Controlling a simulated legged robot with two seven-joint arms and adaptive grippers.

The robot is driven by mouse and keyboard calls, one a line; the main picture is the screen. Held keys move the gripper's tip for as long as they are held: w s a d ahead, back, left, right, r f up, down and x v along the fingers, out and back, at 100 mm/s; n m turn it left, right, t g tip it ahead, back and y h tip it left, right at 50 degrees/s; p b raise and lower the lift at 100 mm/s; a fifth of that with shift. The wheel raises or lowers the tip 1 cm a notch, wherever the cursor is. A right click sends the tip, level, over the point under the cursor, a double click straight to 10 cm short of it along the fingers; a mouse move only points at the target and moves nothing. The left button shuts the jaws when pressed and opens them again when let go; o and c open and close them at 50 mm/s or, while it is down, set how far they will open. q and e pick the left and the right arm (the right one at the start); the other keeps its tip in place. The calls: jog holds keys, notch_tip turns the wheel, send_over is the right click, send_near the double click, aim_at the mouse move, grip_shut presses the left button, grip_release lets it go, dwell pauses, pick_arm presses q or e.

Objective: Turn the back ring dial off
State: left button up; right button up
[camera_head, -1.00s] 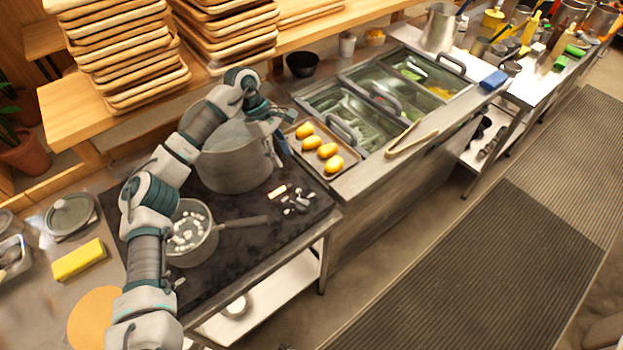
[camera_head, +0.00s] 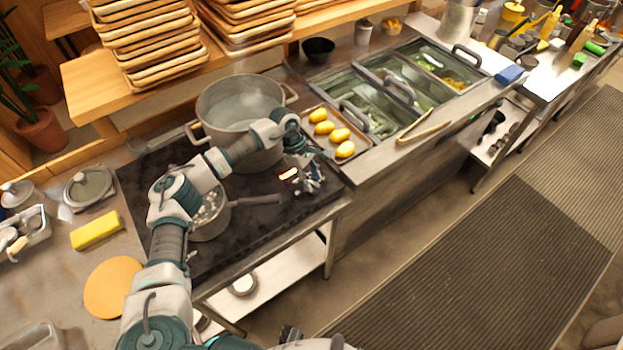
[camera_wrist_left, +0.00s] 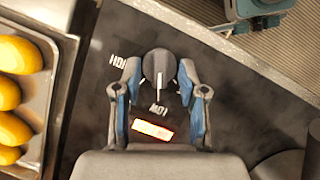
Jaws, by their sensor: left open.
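A dark round dial (camera_wrist_left: 160,68) with a white pointer line sits on the black stovetop, between my left gripper's fingers in the left wrist view. Its pointer is toward the printed label nearer my palm. My left gripper (camera_wrist_left: 160,98) is open around the dial; I cannot tell whether the fingers touch it. In the head view my left gripper (camera_head: 312,178) is low over the stovetop's right end and hides the dials there. An orange indicator (camera_wrist_left: 153,130) glows beside the dial, and also shows in the head view (camera_head: 289,174). Part of my right arm shows at the head view's bottom edge.
A large pot (camera_head: 235,105) stands at the stove's back, and a saucepan (camera_head: 211,222) with pale pieces stands in front, its handle pointing toward my left gripper. A tray of yellow items (camera_head: 318,142) borders the stove's right end.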

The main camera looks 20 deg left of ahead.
pick_arm(q)
jog(key=shift+d+f, duration=0.2)
jog(key=shift+d, duration=0.1)
grip_shut()
